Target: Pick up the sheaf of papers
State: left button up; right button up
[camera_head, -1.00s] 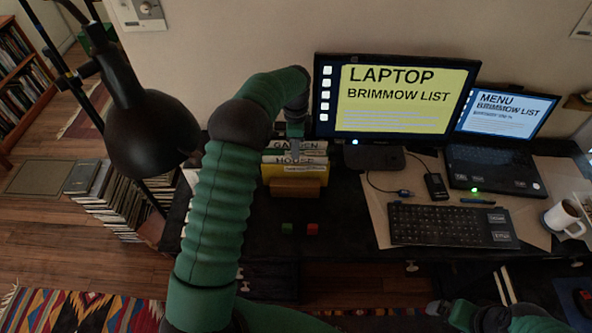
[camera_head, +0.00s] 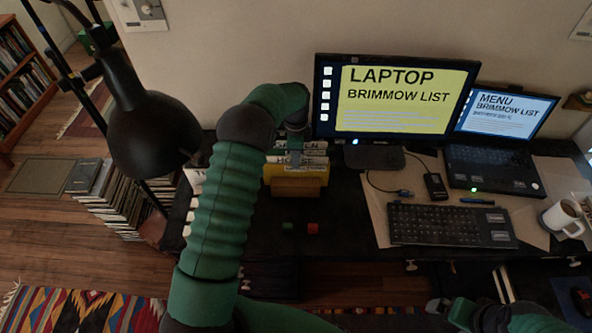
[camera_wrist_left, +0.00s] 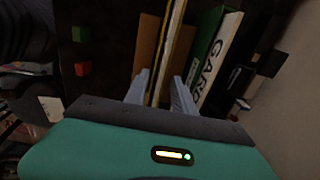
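A row of upright papers and folders stands in a brown holder (camera_head: 297,187) on the dark desk, with a yellow one (camera_head: 284,170) near the front. In the left wrist view, a thin yellow-edged sheaf (camera_wrist_left: 168,52) stands between my left gripper's two fingers. A green and white binder lettered "GARD" (camera_wrist_left: 213,62) stands to its right. My left gripper (camera_head: 293,156) is over the row and its fingers (camera_wrist_left: 160,92) are apart, with gaps beside the sheaf. The lower part of the sheaf is hidden. My right gripper (camera_head: 450,312) is low at the right, its fingers unclear.
A monitor (camera_head: 400,95), a laptop (camera_head: 495,170), a keyboard (camera_head: 450,225) and a mug (camera_head: 563,218) are to the right. A green cube (camera_head: 287,227) and a red cube (camera_head: 312,228) lie in front of the holder. A black lamp (camera_head: 150,130) stands at left.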

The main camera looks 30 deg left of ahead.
pick_arm(q)
grip_shut()
dwell(1.4)
